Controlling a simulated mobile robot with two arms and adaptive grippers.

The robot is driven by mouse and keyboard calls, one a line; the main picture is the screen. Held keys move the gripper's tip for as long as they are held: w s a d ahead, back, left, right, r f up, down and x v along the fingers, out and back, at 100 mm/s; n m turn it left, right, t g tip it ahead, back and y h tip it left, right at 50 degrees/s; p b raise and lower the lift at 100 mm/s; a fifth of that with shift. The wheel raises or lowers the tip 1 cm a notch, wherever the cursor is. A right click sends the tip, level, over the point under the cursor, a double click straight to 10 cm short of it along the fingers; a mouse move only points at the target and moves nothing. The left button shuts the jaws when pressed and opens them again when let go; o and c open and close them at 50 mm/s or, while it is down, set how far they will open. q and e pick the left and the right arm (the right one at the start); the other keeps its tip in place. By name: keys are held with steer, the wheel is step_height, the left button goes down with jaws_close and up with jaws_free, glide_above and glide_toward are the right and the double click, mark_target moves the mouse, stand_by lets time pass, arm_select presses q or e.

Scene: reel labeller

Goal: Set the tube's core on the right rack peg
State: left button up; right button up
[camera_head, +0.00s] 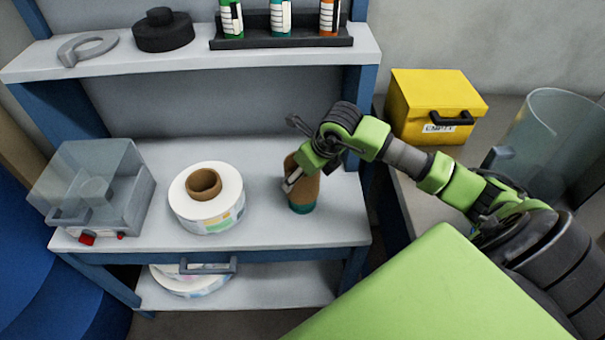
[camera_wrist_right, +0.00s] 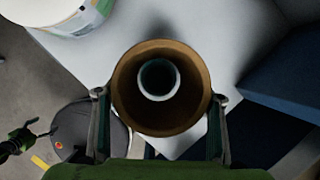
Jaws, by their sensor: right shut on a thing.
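A brown hollow core (camera_head: 305,188) stands near the right end of the white worktop, with a teal piece (camera_head: 302,209) at its lower end. My right gripper (camera_head: 297,174) is shut on the core's upper part. In the right wrist view the core (camera_wrist_right: 128,88) is between the fingers of the right gripper (camera_wrist_right: 160,97). A pale-rimmed teal ring (camera_wrist_right: 158,80) shows inside its opening. I cannot tell whether the core touches the worktop. A rack peg is not clearly visible. What looks like my left gripper (camera_wrist_right: 22,140) is small at the lower left.
A white label reel (camera_head: 207,215) with a brown core stands left of the gripper. A clear-lidded box (camera_head: 95,185) is farther left. Above, a shelf (camera_head: 190,65) carries a black rack (camera_head: 285,42) of tubes. A yellow box (camera_head: 432,100) and a clear cylinder (camera_head: 545,145) are right.

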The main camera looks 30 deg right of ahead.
steer(key=shift+f+b, duration=1.9)
steer(key=shift+f, duration=0.35)
steer(key=o, duration=1.2)
steer(key=shift+r, duration=0.15)
steer(key=v, duration=1.1)
steer(key=shift+s+r, duration=0.15)
steer(key=shift+r, duration=0.25)
steer(key=shift+d, duration=0.1)
